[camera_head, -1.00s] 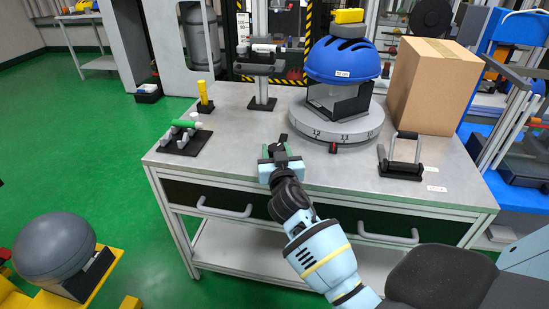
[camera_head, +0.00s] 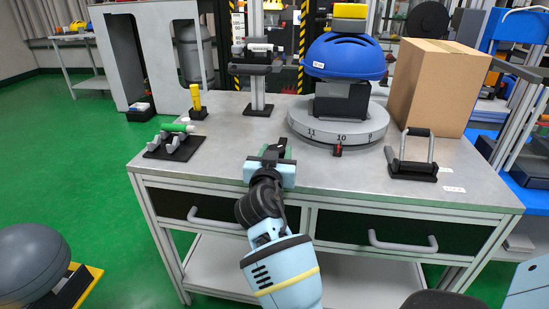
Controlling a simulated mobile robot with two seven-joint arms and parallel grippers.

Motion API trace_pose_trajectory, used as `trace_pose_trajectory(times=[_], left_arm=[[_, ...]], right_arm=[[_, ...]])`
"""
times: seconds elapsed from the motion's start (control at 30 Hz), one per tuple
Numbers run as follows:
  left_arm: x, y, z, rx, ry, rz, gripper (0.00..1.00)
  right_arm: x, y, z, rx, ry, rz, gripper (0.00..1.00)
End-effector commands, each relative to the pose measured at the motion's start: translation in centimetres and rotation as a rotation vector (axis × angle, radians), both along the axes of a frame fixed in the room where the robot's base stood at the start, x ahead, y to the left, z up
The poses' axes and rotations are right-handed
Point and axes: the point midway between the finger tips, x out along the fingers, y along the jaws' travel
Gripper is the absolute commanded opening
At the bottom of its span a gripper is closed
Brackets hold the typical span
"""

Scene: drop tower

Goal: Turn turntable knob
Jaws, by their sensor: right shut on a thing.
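The grey round turntable (camera_head: 300,128) stands on the workbench, with numbers on its side. The 11 and 10 face me, and a small red-tipped pointer (camera_head: 337,150) stands in front near the 10. A blue domed helmet (camera_head: 345,57) sits on a dark block on the turntable. My right gripper (camera_head: 272,157) is at the bench's front edge, left of and nearer than the turntable. It is shut on what seems to be the turntable knob, mostly hidden by the jaws; bits of green and dark show there. My left gripper is not in view.
A cardboard box (camera_head: 436,85) stands right of the turntable, with a black stand with a handle (camera_head: 412,168) before it. A rack with a green-ended tube (camera_head: 174,143) and a yellow-topped peg (camera_head: 197,103) are at the left. Drawer handles (camera_head: 402,241) project below.

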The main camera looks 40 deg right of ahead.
Motion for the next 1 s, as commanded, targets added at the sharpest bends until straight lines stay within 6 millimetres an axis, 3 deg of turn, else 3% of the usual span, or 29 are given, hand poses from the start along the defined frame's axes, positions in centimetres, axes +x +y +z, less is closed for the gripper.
trace_pose_trajectory(times=[0.5,0.53,0.67,1.0], left_arm=[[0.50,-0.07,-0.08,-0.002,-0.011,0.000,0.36],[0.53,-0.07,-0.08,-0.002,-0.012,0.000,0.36],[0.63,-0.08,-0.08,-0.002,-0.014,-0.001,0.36],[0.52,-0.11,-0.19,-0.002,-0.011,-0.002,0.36]], right_arm=[[-0.01,-0.03,0.04,-0.001,0.001,-0.009,0.20],[-0.01,-0.03,0.05,-0.001,0.001,-0.009,0.47],[0.00,-0.03,0.05,0.000,0.000,-0.009,0.63],[0.01,-0.02,0.05,-0.001,-0.001,-0.008,0.63]])
